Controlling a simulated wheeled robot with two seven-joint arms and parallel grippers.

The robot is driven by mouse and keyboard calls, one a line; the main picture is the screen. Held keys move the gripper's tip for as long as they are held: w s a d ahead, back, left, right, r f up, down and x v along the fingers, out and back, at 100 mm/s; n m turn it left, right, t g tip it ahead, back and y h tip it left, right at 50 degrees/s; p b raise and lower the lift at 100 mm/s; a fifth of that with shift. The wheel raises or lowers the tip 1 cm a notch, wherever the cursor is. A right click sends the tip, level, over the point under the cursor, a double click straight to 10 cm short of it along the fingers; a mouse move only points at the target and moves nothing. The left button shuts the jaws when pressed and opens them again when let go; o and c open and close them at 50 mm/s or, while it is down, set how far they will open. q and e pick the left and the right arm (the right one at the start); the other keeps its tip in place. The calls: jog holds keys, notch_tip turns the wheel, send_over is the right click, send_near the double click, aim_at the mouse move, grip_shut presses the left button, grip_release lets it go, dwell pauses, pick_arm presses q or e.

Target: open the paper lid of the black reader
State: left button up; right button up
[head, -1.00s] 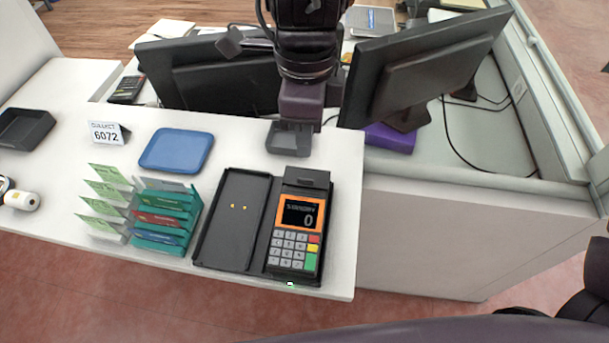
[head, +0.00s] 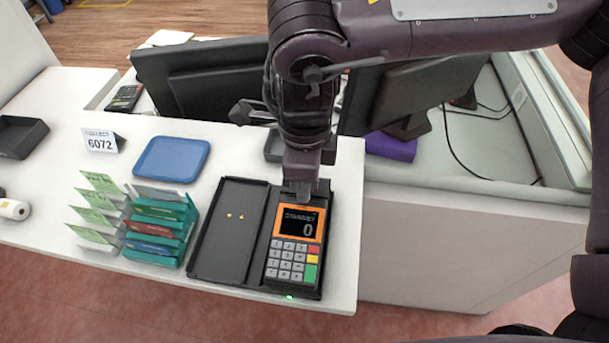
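The black reader (head: 271,262) lies on the white counter near its front right corner, with an orange-framed screen (head: 298,223) reading 0 and a keypad (head: 286,262). Its raised black block at the far end, where the paper lid appears to be, is largely hidden behind my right gripper (head: 302,192). The gripper points down over that end, just beyond the screen. I cannot tell whether it touches the lid, or whether its fingers are apart. A flat black panel (head: 227,240) lies along the reader's left side. My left gripper is not in view.
A teal card rack (head: 160,231) stands left of the reader, with green cards (head: 98,205) beside it. A blue tray (head: 172,158) and a 6072 sign (head: 101,141) are farther back. Monitors (head: 215,85) stand behind the counter. A dark box-like thing (head: 273,147) sits behind my gripper.

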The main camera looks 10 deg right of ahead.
jog(key=shift+c, duration=0.4)
grip_shut()
jog(key=shift+w+r+g+p, duration=0.25)
jog(key=shift+g+p, duration=0.15)
jog(key=shift+p, duration=0.25)
jog(key=w+g+p, duration=0.1)
jog(key=p, duration=0.1)
jog(key=r+g+y+p, duration=0.1)
jog(key=g+p, duration=0.1)
jog(key=p, duration=0.1)
jog(key=w+d+g+p, duration=0.1)
jog(key=p, duration=0.1)
jog(key=shift+w+r+y+p, duration=0.2)
jog(key=shift+w+y+p, duration=0.1)
jog(key=shift+p, duration=0.05)
jog(key=shift+w+d+f+g+p, duration=0.1)
jog(key=shift+w+g+p, duration=0.25)
jog(key=shift+g+p, duration=0.5)
jog(key=shift+w+f+y+p, duration=0.1)
jog(key=shift+f+y+p, duration=0.05)
jog(key=shift+y+p, duration=0.2)
